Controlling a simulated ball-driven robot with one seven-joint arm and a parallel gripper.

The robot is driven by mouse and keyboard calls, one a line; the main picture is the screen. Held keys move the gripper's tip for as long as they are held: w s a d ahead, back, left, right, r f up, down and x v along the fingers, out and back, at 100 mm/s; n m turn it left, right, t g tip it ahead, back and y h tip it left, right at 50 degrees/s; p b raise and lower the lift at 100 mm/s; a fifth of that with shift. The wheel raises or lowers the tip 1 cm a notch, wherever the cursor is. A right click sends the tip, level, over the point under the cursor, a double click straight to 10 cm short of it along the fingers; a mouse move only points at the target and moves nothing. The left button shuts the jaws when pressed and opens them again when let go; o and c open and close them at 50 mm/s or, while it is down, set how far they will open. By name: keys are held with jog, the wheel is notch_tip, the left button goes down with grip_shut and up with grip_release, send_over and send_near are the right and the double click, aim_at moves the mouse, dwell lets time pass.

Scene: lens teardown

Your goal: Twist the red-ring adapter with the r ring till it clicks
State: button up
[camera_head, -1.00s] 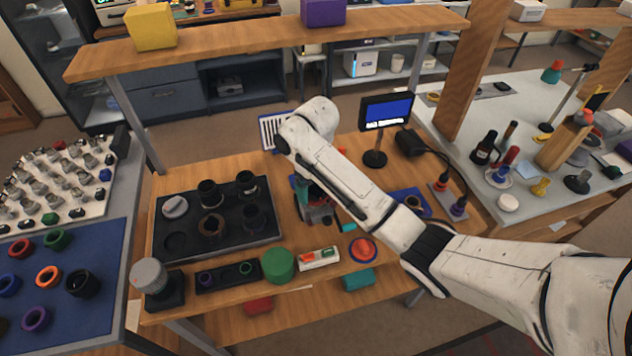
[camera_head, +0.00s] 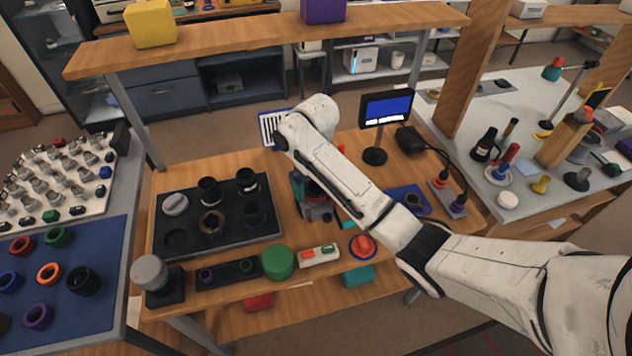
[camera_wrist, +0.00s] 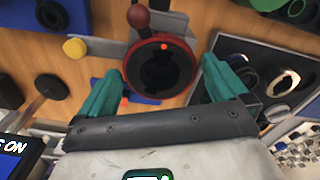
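The red-ring adapter (camera_wrist: 165,80) shows in the wrist view as a red ring around a dark round opening, with a small bright red dot at its top. It sits in a grey holder on the wooden bench, and a dark red ball knob (camera_wrist: 138,16) stands just above it. My gripper (camera_wrist: 161,70) is open, with one teal finger on each side of the ring. Narrow gaps seem to separate both fingers from it, though contact lower down cannot be told. In the head view my arm hides most of the adapter and fingers.
A black tray (camera_head: 180,226) with dark lens parts lies left of my gripper. A small blue-screen display (camera_head: 386,107) stands behind on the right. A green round piece (camera_head: 278,262) and a red knob (camera_head: 363,245) are along the front edge. A wooden shelf (camera_head: 240,37) spans the back.

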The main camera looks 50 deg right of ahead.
aim_at(317, 189)
jog(key=shift+r, duration=0.1)
notch_tip(317, 189, up, 4)
jog(key=shift+w+d+r, duration=0.1)
jog(key=shift+d+r, duration=0.05)
jog(key=shift+r, duration=3.15)
